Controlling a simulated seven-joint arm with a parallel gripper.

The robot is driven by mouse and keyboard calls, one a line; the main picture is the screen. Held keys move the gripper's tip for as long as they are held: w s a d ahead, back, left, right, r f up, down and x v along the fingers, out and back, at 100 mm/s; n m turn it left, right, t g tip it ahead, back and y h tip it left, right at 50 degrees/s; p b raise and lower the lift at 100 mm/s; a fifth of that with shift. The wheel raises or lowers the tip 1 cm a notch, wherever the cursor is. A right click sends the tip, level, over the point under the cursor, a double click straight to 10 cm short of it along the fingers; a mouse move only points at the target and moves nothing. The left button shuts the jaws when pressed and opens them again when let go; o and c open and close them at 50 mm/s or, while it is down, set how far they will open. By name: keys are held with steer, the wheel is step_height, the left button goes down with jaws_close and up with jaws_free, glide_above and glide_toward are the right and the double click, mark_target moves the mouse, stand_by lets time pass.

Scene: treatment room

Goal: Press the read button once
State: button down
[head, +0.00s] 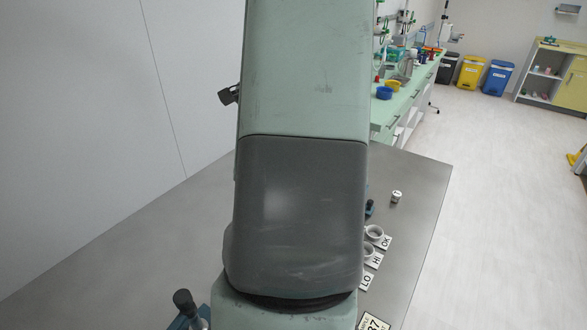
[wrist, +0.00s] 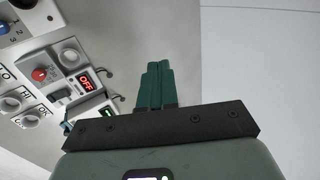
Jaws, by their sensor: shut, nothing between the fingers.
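My gripper (wrist: 155,68) shows in the wrist view with its green fingers shut together and nothing between them. No button marked "read" can be made out. A red round button (wrist: 39,75) sits on a grey unit left of the fingers, apart from them. Beside it is a red lit display reading OFF (wrist: 86,79). A device with a small green lit screen (wrist: 107,113) lies just left of the fingers, partly cut off by my gripper's mount. In the head view my arm hides the gripper and much of the table's middle.
The grey table (head: 415,190) holds grey ring holders (head: 374,233) with cards marked OK, HI and LO. A small white cylinder (head: 397,196) stands farther back. A dark knob (head: 184,302) stands at lower left.

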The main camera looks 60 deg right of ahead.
steer(key=s+d+f+m+t+h, duration=0.1)
steer(key=s+d+f+m, duration=0.5)
steer(key=s+d, duration=0.4)
steer(key=s+d+f+m+t+h, duration=0.1)
steer(key=s+d+f+m+t, duration=0.1)
steer(key=s+d+f+m, duration=0.4)
steer(key=s+d+f, duration=0.1)
steer(key=s+d, duration=0.3)
steer(key=d, duration=0.2)
steer(key=shift+d+m+h, duration=0.3)
steer(key=shift+h, duration=0.1)
steer(key=shift+f, duration=4.4)
steer(key=shift+f, duration=0.4)
